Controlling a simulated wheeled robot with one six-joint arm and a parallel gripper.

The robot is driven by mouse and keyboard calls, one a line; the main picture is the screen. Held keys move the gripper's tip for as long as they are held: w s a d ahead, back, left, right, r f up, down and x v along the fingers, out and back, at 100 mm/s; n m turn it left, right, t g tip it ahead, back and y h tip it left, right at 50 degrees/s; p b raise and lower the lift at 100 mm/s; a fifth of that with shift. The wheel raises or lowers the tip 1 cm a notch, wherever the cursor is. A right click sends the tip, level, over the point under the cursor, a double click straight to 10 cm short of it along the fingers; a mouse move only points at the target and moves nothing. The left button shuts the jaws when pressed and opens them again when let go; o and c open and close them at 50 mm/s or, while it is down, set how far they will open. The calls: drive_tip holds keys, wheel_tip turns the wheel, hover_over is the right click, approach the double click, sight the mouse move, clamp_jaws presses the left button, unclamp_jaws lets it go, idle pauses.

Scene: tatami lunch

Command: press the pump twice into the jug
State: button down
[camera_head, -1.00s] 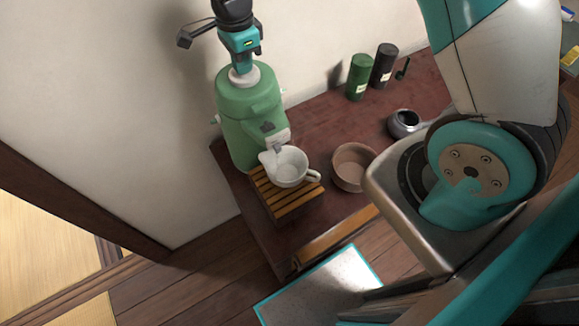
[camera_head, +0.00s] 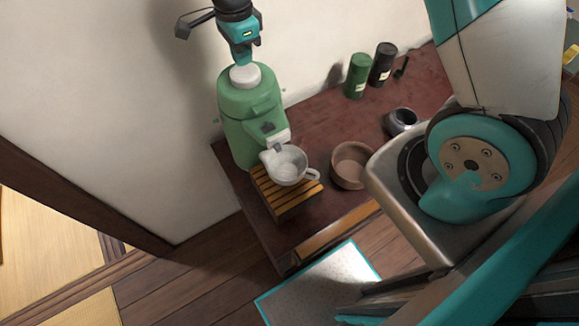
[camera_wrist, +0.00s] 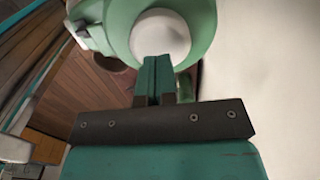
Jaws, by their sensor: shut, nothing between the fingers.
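A green pump pot (camera_head: 252,110) stands at the left end of the low table, with a round white pump knob (camera_head: 244,76) on top. A white jug (camera_head: 287,166) with a handle stands on a slatted wooden stand (camera_head: 285,197) under the spout (camera_head: 278,142). The jug's inside shows, and I cannot tell whether it holds liquid. My gripper (camera_head: 243,60) is shut and empty, pointing down just above the knob. In the wrist view the shut fingertips (camera_wrist: 153,62) overlap the white knob (camera_wrist: 160,36); a small gap or light contact cannot be told apart.
A brown bowl (camera_head: 352,165) stands right of the jug. A dark round pot (camera_head: 401,121), a green canister (camera_head: 357,76) and a dark canister (camera_head: 382,64) stand further back on the reddish-brown table (camera_head: 320,120). The wall is close behind the pump pot.

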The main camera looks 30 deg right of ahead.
wheel_tip(320, 180, up, 6)
drive_tip(key=p, duration=0.4)
drive_tip(key=shift+p, duration=0.4)
drive_tip(key=s+a+r+n+y+b, duration=0.2)
drive_tip(key=s+n+b, duration=0.3)
drive_tip(key=s+n, duration=0.7)
drive_tip(key=s+a+r+n+y+b, duration=0.2)
drive_tip(key=s+n+b, duration=0.3)
drive_tip(key=s+n, duration=0.8)
drive_tip(key=shift+s+a+r, duration=0.35)
drive_tip(key=shift+s+r, duration=0.2)
drive_tip(key=shift+r, duration=0.3)
